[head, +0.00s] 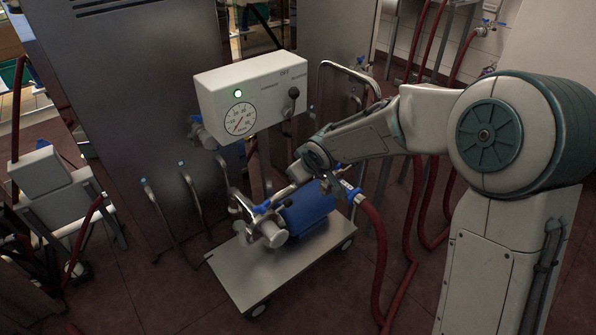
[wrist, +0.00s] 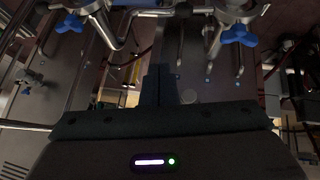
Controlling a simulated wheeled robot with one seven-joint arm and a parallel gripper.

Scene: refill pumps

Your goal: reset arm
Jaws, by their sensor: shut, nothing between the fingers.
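My arm reaches in from the right in the head view, its end above the right side of a pump cart (head: 240,272). My gripper (wrist: 160,72) shows in the wrist view with its dark fingers together and nothing between them. In the head view its fingers are hard to make out against the pump. The pump has a blue motor (head: 306,207) and a steel head (head: 268,229) with blue fittings.
Red hoses (head: 376,255) run down beside the cart and across the floor at right. Steel pipes (head: 190,195) stand at left of the cart before a large metal panel (head: 110,130). In the wrist view, blue valve handles (wrist: 239,36) and pipework lie beyond the fingers.

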